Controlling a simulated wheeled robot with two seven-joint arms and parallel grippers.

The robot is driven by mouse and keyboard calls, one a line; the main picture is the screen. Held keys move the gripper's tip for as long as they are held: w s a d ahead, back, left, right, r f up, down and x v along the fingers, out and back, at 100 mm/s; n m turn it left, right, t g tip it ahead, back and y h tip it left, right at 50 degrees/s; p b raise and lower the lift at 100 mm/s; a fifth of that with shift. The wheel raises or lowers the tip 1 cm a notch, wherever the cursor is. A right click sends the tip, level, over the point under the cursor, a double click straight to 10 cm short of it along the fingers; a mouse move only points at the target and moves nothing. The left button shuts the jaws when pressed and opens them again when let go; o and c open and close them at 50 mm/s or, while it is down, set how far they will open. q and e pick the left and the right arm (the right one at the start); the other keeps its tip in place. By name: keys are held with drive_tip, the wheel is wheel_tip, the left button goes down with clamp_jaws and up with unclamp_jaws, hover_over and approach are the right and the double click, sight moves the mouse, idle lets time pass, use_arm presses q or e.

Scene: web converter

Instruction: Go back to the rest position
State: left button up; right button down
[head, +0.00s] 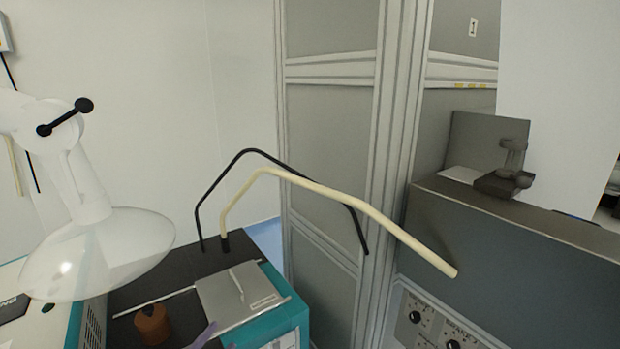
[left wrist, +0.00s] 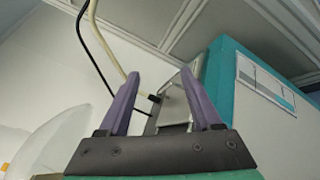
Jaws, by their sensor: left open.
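My left gripper (left wrist: 160,74) shows in the left wrist view with its two purple fingers apart and nothing between them. In the head view only a small purple part of the left gripper (head: 204,336) shows at the bottom edge, in front of the teal machine (head: 289,318). The rest of it is out of frame there. The teal machine stands beyond the fingers and to their right in the left wrist view (left wrist: 222,75). My right gripper is in neither view.
A brown knob (head: 152,325) and a grey hinged plate (head: 238,292) sit on the machine's black top. Black and cream bent tubes (head: 340,193) arch above it. A translucent white dome lamp (head: 100,255) hangs at left. A dark grey cabinet (head: 520,265) stands at right.

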use_arm(q)
drive_tip(key=s+d+f+m+g+h, duration=0.2)
drive_tip(key=s+d+f+m+g, duration=0.6)
drive_tip(key=m, duration=0.9)
drive_tip(key=s+a+f+m+g+y, duration=0.3)
drive_tip(key=s+a+m+g+y, duration=0.3)
drive_tip(key=s+a+y, duration=0.3)
wheel_tip(320, 180, down, 23)
drive_tip(key=s+g+h, duration=0.1)
drive_tip(key=s, duration=0.2)
drive_tip(key=s+a+f+g, duration=0.1)
drive_tip(key=s+a+f, duration=0.2)
drive_tip(key=s+f, duration=1)
drive_tip(key=s, duration=0.3)
drive_tip(key=shift+a+f+g, duration=0.3)
drive_tip(key=shift+a+f, duration=0.1)
